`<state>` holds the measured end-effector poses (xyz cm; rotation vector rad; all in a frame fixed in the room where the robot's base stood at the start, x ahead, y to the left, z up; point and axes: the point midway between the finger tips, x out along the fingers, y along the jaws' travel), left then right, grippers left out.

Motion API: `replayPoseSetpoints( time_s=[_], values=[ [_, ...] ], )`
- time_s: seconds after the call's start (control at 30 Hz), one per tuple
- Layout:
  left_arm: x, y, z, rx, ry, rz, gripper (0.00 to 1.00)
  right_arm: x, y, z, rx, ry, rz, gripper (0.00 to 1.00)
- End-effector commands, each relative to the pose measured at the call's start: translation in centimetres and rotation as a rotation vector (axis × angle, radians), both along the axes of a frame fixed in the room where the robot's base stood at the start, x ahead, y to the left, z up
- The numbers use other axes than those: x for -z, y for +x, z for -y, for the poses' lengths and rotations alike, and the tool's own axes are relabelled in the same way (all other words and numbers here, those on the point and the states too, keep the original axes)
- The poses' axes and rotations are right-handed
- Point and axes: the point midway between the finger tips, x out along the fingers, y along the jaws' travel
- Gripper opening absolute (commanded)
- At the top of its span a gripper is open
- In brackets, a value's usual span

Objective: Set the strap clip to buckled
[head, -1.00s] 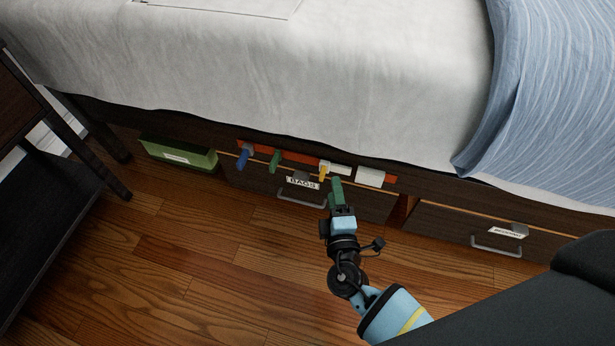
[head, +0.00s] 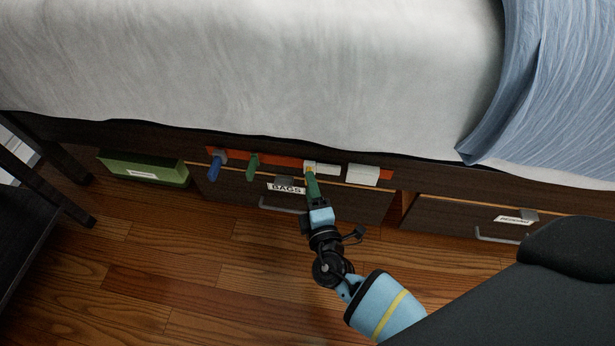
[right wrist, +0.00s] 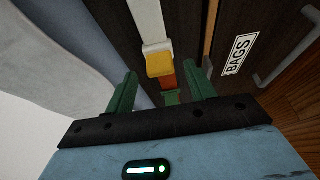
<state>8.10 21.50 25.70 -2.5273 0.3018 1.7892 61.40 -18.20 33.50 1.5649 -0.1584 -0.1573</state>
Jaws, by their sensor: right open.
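The strap clip shows in the right wrist view as a yellow block (right wrist: 160,65) against a white buckle piece (right wrist: 156,47) on a white strap. I cannot tell whether the two parts are latched. In the head view a bit of the yellow clip (head: 310,169) shows above the drawer front, just beyond my right gripper (head: 311,180). My right gripper's green fingers stand apart in the wrist view (right wrist: 160,76), with the yellow block between and beyond them. I see no contact. My left gripper is not in view.
An orange-red strip (head: 275,159) runs along the bed frame with a blue peg (head: 215,166), a green peg (head: 252,166) and a white block (head: 363,174). Below is the BAGS drawer (head: 350,203). A green box (head: 145,169) sits left; the bed (head: 250,70) overhangs. The wood floor (head: 220,265) is clear.

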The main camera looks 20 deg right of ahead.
Motion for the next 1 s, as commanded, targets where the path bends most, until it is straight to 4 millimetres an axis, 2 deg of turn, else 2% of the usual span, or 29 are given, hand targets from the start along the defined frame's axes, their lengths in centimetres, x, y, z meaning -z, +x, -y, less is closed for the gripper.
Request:
replayPoseSetpoints(
  time_s=[0.1, 0.3, 0.63, 1.0],
  values=[
    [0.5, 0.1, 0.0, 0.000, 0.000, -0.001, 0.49, 0.1, 1.8, 0.4, 0.001, 0.000, 0.000, 0.55],
    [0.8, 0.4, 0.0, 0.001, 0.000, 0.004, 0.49, 0.1, 3.4, 0.7, 0.000, 0.000, 0.000, 0.55],
    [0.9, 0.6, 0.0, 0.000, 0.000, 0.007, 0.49, 0.0, 3.7, 0.8, 0.000, 0.000, -0.001, 0.55],
    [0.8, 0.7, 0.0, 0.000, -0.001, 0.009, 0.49, 0.0, 3.7, 0.8, 0.000, 0.000, -0.001, 0.06]
  ],
)
